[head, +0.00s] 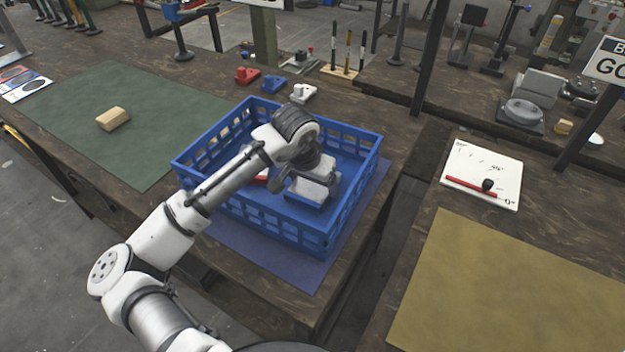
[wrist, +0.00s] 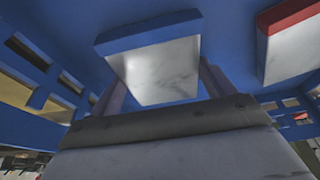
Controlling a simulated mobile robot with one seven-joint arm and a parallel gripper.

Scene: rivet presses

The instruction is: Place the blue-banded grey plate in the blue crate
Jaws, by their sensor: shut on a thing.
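The blue-banded grey plate (head: 313,188) is inside the blue crate (head: 291,229), low over its floor. Its pale grey face and blue edge show in the wrist view (wrist: 160,72). My gripper (head: 303,180) reaches down into the crate and is shut on this plate, with a finger at either side. I cannot tell whether the plate touches the crate floor.
A red-banded grey plate (wrist: 290,47) lies in the crate beside the held one; my arm mostly hides it in the head view. Crate walls surround my gripper. A tan block (head: 113,119) sits on the green mat (head: 150,150). Red and blue pieces stand behind the crate.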

